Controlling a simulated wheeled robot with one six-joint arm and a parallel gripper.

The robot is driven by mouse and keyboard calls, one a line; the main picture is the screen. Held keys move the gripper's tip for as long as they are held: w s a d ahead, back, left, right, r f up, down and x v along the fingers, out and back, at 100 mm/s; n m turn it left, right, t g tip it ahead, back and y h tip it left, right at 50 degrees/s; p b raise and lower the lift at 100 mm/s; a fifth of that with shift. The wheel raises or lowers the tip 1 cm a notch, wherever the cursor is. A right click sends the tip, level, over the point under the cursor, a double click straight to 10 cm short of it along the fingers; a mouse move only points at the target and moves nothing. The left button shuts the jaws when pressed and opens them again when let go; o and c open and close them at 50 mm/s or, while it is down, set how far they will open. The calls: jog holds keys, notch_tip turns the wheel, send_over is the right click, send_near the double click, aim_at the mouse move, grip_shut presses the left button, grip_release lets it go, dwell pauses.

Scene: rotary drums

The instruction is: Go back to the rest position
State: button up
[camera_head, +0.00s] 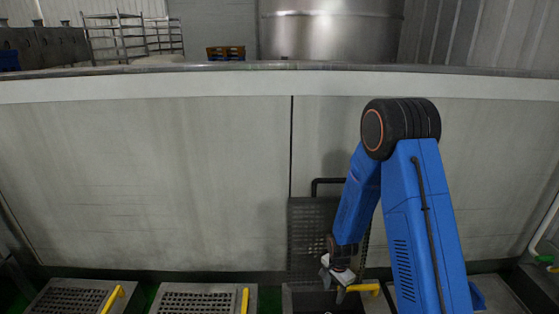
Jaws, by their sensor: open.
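My blue arm stands at the right of the head view, bent at its black elbow joint, with the forearm pointing down and to the left. My gripper (337,276) hangs at the lower end of the forearm, low in front of the pale wall. It is small and partly dark in this view. It is open, and I see nothing held in it. It is over or in front of an opening with a raised perforated lid (303,235); the exact gap between them cannot be told.
Perforated metal covers with yellow handles lie along the floor, one at the left (68,300) and one at the middle (195,302). A pale wall (150,180) with a metal top edge spans the view. A steel drum (330,30) and a metal rack (130,38) stand beyond it.

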jog(key=s+d+r+n+t, duration=0.1)
jog(key=s+r+n, duration=0.15)
jog(key=r, duration=0.75)
jog(key=s+d+r+n+t, duration=0.1)
jog(key=s+d+r, duration=0.15)
jog(key=r, duration=0.75)
jog(key=s+r+n, duration=0.2)
jog(key=s+r, duration=0.2)
jog(key=r, duration=0.6)
jog(key=s+d+r+n+t, duration=0.1)
jog(key=s+r+n, duration=0.2)
jog(key=s+r, duration=0.3)
jog(key=s+d+r+n+t, duration=0.1)
jog(key=s+r, duration=0.6)
jog(key=s, duration=0.8)
jog(key=shift+s+d+n+t, duration=0.15)
jog(key=shift+d+n+t, duration=0.15)
jog(key=shift+d+n, duration=0.6)
jog(key=shift+a+r+n, duration=0.1)
jog(key=shift+a+n, duration=0.15)
jog(key=shift+a, duration=0.05)
